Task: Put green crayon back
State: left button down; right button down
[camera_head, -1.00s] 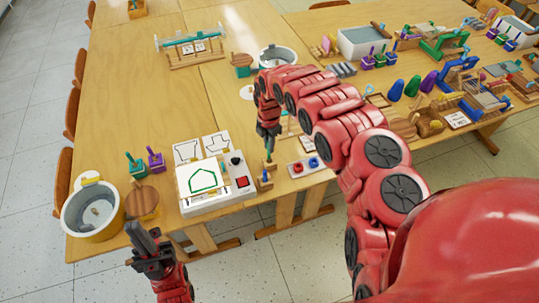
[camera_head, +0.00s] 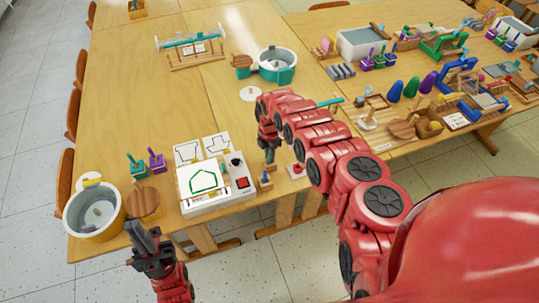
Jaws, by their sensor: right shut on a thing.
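My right gripper (camera_head: 267,142) reaches down over the front of the near table. It is shut on a slim green crayon (camera_head: 269,154), which points downward and shows only in part below the fingers. A small wooden holder (camera_head: 265,181) stands just below it. I cannot tell whether the crayon's tip touches the holder. A drawing board (camera_head: 203,179) with a green house outline on white paper lies left of the holder. My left gripper (camera_head: 148,247) is low at the left front, off the table edge, and its jaw opening is unclear.
A grey and yellow pot (camera_head: 94,213) and a round wooden lid (camera_head: 144,203) stand at the front left corner. A red knob panel (camera_head: 295,171) is partly behind my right arm. The table's middle left is bare.

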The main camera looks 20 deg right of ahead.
jog(key=shift+f, duration=0.25)
jog(key=c, duration=0.9)
grip_release()
jog(key=shift+r, duration=0.1)
